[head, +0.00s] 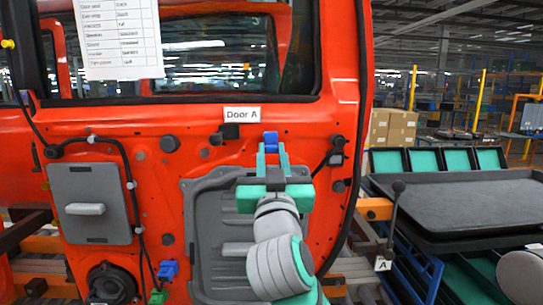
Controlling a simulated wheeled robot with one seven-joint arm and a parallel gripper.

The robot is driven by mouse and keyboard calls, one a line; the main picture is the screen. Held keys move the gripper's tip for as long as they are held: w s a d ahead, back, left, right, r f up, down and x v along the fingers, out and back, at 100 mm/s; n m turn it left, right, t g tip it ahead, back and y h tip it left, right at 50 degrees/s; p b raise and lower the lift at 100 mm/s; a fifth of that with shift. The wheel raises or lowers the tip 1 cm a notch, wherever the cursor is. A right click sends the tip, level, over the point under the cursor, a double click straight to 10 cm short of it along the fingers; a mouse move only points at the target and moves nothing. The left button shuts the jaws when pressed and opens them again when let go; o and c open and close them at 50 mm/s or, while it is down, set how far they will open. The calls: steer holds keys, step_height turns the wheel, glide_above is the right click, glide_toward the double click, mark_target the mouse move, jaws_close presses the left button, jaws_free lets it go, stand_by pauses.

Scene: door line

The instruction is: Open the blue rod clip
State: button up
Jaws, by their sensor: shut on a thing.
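A blue clip (271,138) sits on the orange-red door (340,95), just below the "Door A" label. My gripper (272,151), with teal fingers, reaches up to this clip and is shut on it, one finger on either side. The clip's lower part is partly hidden by the gripper, and I cannot tell whether its latch is open or closed. A second blue clip (168,270) sits low on the door, left of my arm and apart from it.
A green clip (158,297) is below the second blue clip. A black cable (125,155) runs down the door's left side. A grey panel (205,220) lies behind my arm. Black trays (470,200) and a lever tagged "A" (383,264) stand at right.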

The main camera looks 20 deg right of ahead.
mark_target(271, 133)
steer(key=r+g, duration=0.1)
steer(key=g, duration=0.1)
steer(key=r+g+y, duration=0.1)
steer(key=shift+s+a+r+g, duration=0.2)
steer(key=shift+s+r+g, duration=0.15)
steer(key=shift+g, duration=0.05)
steer(key=r+g, duration=0.2)
steer(key=g, duration=0.1)
steer(key=g+y, duration=0.1)
steer(key=shift+d+r+g, duration=0.25)
steer(key=shift+r+g, duration=0.15)
steer(key=r+g, duration=0.1)
steer(key=w+g+y, duration=0.1)
steer(key=g, duration=0.1)
steer(key=shift+r, duration=0.4)
steer(key=shift+w+d+r+g+y, duration=0.1)
steer(key=shift+w+r+g+y, duration=0.2)
steer(key=shift+g, duration=0.5)
steer(key=shift+w+d+r+g+y, duration=0.1)
steer(key=shift+w+r+g+y, duration=0.2)
steer(key=shift+g, duration=0.5)
steer(key=o, duration=1.1)
steer(key=shift+c, duration=0.2)
steer(key=shift+w+a, duration=0.1)
